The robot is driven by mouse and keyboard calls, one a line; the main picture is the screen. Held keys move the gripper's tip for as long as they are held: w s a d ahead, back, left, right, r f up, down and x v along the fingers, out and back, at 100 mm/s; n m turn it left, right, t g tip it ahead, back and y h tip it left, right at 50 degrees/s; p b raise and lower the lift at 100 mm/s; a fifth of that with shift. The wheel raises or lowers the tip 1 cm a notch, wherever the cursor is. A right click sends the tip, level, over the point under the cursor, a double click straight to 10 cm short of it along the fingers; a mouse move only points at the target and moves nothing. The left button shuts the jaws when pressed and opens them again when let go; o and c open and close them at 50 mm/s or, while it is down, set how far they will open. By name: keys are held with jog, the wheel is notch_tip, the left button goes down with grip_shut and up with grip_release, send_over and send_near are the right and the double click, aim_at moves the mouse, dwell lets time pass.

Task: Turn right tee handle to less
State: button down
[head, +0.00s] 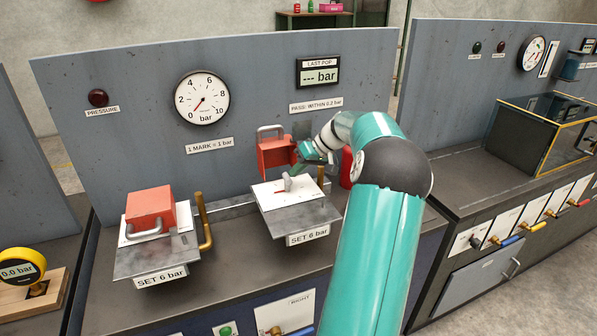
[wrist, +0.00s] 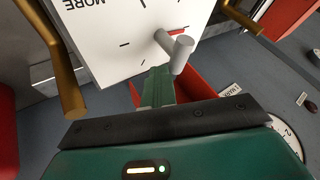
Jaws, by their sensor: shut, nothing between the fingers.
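The right tee handle (head: 287,183) is a small grey T-shaped bar standing up from a white dial plate (head: 308,188) on the right fixture. In the wrist view the tee handle (wrist: 178,50) is close up, with a red mark beside its stem. The plate (wrist: 110,50) there carries black tick marks and the word MORE, upside down. My gripper (head: 295,168) is shut and empty, just above the plate. In the wrist view its green fingertips (wrist: 159,76) are right beside the tee's crossbar; I cannot tell if they touch. No LESS label is readable.
The right fixture's red cover (head: 274,153) stands raised behind the plate. A brass pipe (wrist: 60,75) is close by in the wrist view. The left fixture's red cover (head: 151,207) is down. The gauge (head: 202,97) needle is near zero, and the display (head: 319,76) shows dashes.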

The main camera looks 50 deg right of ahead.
jog(key=shift+w+n+g+y, duration=0.3)
jog(key=shift+w+n+y, duration=0.1)
jog(key=shift+n, duration=0.4)
jog(key=shift+w, duration=0.3)
dwell(1.2)
